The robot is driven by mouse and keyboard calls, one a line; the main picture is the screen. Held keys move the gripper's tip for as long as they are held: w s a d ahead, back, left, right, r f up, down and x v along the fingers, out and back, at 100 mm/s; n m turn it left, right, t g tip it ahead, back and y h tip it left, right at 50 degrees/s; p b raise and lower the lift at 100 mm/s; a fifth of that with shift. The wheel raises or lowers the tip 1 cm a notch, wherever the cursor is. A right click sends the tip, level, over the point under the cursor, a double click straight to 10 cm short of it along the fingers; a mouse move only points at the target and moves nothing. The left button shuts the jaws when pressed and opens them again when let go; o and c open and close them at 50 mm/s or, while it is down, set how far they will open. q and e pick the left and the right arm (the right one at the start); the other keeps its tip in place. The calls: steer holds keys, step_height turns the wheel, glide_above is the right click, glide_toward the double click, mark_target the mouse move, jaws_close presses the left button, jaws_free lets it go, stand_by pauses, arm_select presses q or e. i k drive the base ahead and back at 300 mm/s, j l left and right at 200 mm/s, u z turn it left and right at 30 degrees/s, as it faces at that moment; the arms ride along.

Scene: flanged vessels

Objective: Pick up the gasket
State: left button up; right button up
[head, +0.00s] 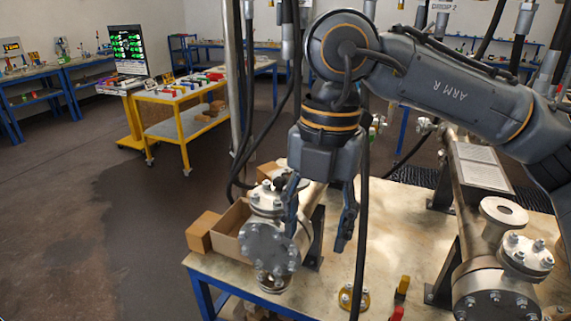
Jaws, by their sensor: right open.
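I cannot clearly make out a gasket. The gripper and arm hide part of the table behind. My left gripper is not in view.
The worktable (390,240) has bare room in its middle. An open cardboard box (229,222) stands at its left edge. A yellow bolted piece (353,298) lies near the front. Black cables hang beside my arm. A yellow cart (180,110) stands at back left.

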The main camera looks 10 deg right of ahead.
mark_target(280, 182)
steer(key=i, duration=1.15)
